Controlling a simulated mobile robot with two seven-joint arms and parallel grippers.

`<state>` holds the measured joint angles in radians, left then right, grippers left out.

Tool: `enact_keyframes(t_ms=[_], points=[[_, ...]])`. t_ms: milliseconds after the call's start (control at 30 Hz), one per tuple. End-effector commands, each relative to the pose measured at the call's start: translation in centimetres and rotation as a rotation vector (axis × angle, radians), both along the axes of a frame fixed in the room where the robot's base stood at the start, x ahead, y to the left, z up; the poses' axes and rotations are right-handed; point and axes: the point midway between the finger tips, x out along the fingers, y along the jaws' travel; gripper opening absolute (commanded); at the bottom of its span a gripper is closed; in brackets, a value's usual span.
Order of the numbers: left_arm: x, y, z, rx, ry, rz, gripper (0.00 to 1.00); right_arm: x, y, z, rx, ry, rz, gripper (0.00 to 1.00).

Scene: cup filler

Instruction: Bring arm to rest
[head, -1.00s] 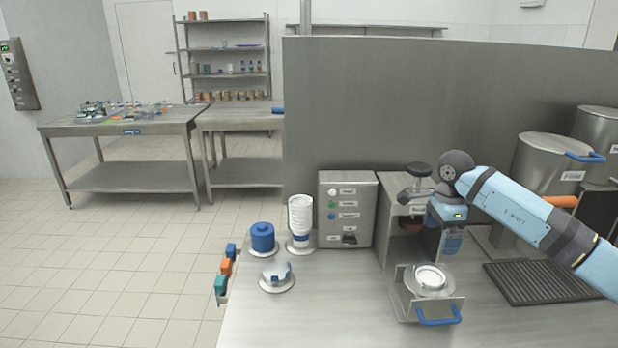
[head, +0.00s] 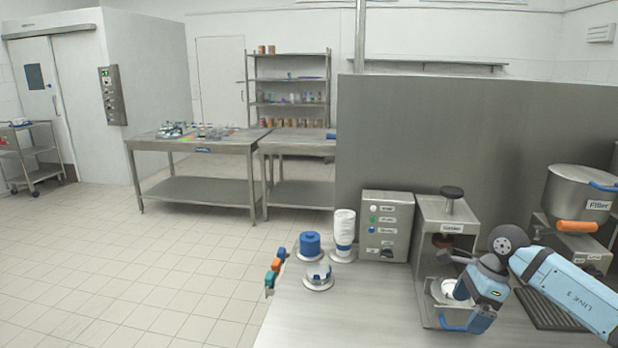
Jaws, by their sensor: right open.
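My right arm comes in from the right edge as a light blue link with a dark joint. Its gripper (head: 478,309) hangs at the front of the steel sealing machine, over the counter (head: 350,315), and is open. A white cup or lid (head: 446,291) sits on the machine's tray, partly hidden behind the gripper. I see nothing held between the fingers, though their tips are small here. My left gripper is not in view.
The steel machine (head: 434,215) with a black knob and a control box (head: 386,218) stand behind. A cup stack (head: 344,228), blue container (head: 309,244) and round holder (head: 318,275) stand left. A filler hopper (head: 580,195) is at right. Front left counter is clear.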

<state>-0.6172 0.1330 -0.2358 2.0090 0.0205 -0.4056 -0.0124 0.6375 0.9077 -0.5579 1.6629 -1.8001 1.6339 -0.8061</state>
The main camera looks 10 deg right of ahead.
Motion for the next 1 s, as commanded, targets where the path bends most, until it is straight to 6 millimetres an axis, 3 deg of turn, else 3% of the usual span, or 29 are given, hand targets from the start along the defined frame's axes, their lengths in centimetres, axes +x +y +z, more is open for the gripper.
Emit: enact_keyframes(t_ms=[100,200,300,400,567,667,767,800,900,1000], points=[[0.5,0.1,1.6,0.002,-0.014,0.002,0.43,-1.6,7.0,-2.2,0.27,0.032,-0.04,1.0],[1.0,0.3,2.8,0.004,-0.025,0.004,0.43,-3.7,13.7,-3.0,0.573,0.101,-0.142,1.0],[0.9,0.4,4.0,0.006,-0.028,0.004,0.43,-6.0,19.6,-2.4,0.92,0.224,-0.327,1.0],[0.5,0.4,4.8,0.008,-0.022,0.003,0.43,-7.7,23.1,-1.4,1.238,0.394,-0.58,1.0],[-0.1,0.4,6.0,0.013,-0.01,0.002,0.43,-9.5,24.3,-1.3,1.653,0.742,-1.1,1.0],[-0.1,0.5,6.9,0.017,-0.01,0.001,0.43,-11.2,23.3,-3.5,1.831,0.994,-1.491,1.0],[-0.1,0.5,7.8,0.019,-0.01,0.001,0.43,-14.2,22.1,-7.0,1.927,1.263,-1.916,1.0],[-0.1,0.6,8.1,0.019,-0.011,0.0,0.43,-15.7,21.7,-8.6,-1.918,-1.353,2.064,1.0],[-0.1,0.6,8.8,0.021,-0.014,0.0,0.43,-19.9,21.4,-12.2,-1.515,-1.269,1.963,1.0],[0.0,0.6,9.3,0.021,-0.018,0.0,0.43,-23.5,21.5,-14.5,-1.248,-1.203,1.874,1.0]])
